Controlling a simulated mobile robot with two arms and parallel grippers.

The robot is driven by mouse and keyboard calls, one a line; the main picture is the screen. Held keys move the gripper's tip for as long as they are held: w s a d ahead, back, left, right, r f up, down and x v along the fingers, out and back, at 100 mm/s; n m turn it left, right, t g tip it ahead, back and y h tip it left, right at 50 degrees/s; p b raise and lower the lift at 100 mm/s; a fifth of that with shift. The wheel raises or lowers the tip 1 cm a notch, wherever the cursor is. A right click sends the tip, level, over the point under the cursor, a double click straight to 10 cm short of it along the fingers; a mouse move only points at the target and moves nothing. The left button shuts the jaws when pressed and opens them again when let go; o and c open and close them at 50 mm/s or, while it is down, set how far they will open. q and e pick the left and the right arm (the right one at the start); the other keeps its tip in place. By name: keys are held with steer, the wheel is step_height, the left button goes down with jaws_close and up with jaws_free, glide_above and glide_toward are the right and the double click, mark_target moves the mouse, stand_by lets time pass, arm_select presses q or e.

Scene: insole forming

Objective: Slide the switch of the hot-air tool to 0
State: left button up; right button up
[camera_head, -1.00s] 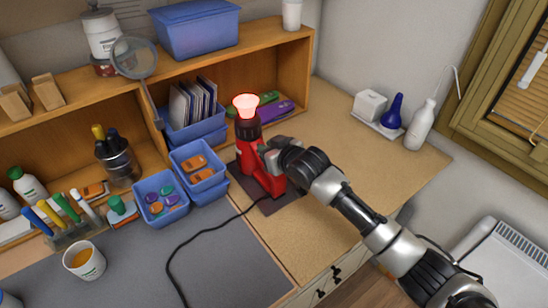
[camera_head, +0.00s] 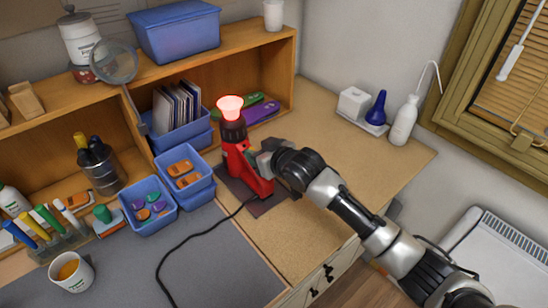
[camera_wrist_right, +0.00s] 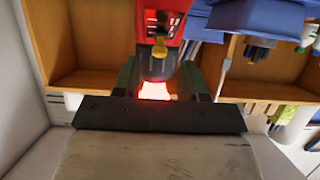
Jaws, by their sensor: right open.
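The red hot-air tool (camera_head: 236,160) stands upright on a dark mat (camera_head: 272,202) on the bench, its nozzle glowing pinkish red at the top. A black cord runs from its base. In the right wrist view the red body (camera_wrist_right: 160,12) and dark collar show upside down. A small yellow part (camera_wrist_right: 159,49), which looks like the switch, faces my gripper; its setting is too small to read. My right gripper (camera_head: 258,158) is at the tool's right side. In the wrist view its open fingers (camera_wrist_right: 160,78) lie either side of the nozzle end; I cannot tell whether they touch.
Blue bins with insoles (camera_head: 150,214) and orange pieces (camera_head: 194,199) stand left of the tool. A wooden shelf (camera_head: 268,45) is behind. A white bottle (camera_head: 404,121) and blue bulb (camera_head: 377,108) stand at the back right. The bench right of the tool is mostly clear.

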steer(key=b+v, duration=0.1)
steer(key=v, duration=0.7)
steer(key=shift+s+d, duration=0.15)
steer(key=s+d+f+m+g+h, duration=0.1)
steer(key=s+d+f, duration=0.1)
steer(key=s+f, duration=0.1)
steer(key=s+d+f+h, duration=0.1)
steer(key=s+d+f, duration=0.1)
steer(key=s+f, duration=0.2)
steer(key=s+d+f+m+g+h, duration=0.1)
steer(key=s+f, duration=0.2)
steer(key=s, duration=0.3)
steer(key=shift+d+f+m+g, duration=0.25)
steer(key=shift+d+m+g, duration=0.05)
steer(key=shift+d, duration=0.1)
steer(key=s+d+f+m+g+h, duration=0.1)
steer(key=s+d+f+g+h, duration=0.15)
steer(key=s+d, duration=0.4)
steer(key=s+d+f+m+g+h, duration=0.2)
steer(key=s+d+f, duration=0.1)
steer(key=s, duration=0.7)
step_height(320, 180, down, 28)
steer(key=s+g, duration=0.2)
steer(key=s, duration=0.1)
steer(key=s+d+f, duration=0.3)
steer(key=s+f, duration=1.1)
steer(key=s, duration=0.1)
steer(key=shift+d+n+g, duration=0.3)
steer(key=shift+n+g, duration=0.05)
steer(key=shift+n, duration=0.05)
